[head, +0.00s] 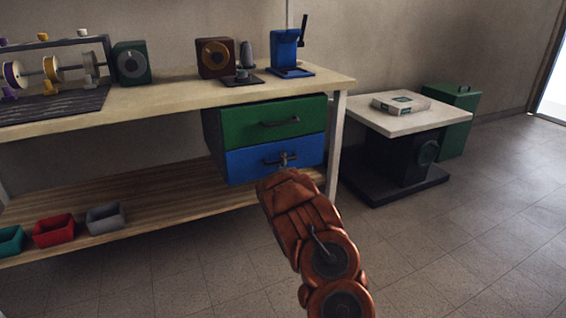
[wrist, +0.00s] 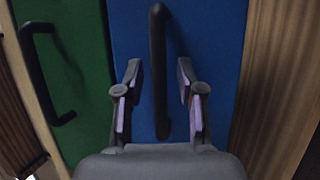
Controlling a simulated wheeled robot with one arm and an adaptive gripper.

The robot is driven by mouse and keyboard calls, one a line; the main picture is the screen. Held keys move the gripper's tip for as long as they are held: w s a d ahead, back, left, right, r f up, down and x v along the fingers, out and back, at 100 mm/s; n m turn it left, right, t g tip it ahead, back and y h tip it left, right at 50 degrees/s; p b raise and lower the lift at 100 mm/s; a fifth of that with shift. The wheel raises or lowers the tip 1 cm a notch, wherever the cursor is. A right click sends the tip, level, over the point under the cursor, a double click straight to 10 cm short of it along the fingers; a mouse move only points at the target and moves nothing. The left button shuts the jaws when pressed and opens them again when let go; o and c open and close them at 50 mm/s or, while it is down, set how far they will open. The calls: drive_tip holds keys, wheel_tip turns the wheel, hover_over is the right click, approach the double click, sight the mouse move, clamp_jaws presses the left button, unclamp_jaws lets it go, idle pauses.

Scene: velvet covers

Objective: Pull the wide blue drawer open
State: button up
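The wide blue drawer (head: 250,162) is the lower of two drawers under the right end of the workbench. It looks shut, its front about level with the green one above. Its dark bar handle (wrist: 158,70) runs up the middle of the wrist view, on the blue front (wrist: 205,40). My gripper (wrist: 158,92) is open, with one finger on each side of the handle and a visible gap to each. In the head view my gripper (head: 283,160) is at the blue front and covers part of the handle.
The green drawer (head: 245,124) with its own handle (wrist: 45,75) sits directly above. The workbench leg (head: 335,150) stands just right of the drawers. Small bins, one of them red (head: 54,230), sit on the lower shelf. The floor (head: 450,250) in front is clear.

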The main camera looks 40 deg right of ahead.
clamp_jaws()
drive_tip(key=shift+s+a, duration=0.1)
idle(0.5)
